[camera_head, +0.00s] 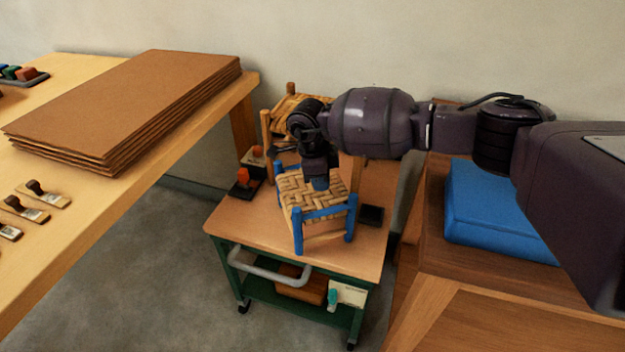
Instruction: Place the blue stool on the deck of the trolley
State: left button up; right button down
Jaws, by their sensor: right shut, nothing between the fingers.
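The blue stool (298,214) has blue legs and rails and a woven bark seat. It stands upright on the wooden deck (240,219) of the green trolley, towards the deck's middle and front. My right gripper (319,183) comes in from the right and points down over the far part of the stool's seat. Its fingers are shut with nothing held. I cannot tell whether the fingertips touch the stool, and my gripper hides part of its far side. My left gripper is not in view.
Another woven-seat piece (294,105) stands at the deck's back, beside an orange-and-black block (243,182). A black block (371,215) lies to the right. A workbench with brown sheets (130,100) is left; a wooden cabinet with a blue cushion (490,210) is right.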

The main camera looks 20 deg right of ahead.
aim_at(353, 194)
jog(key=s+d, duration=0.1)
jog(key=d, duration=0.3)
jog(key=s+d, duration=0.1)
jog(key=d, duration=0.2)
jog(key=shift+s+f, duration=0.35)
jog(key=shift+f, duration=0.55)
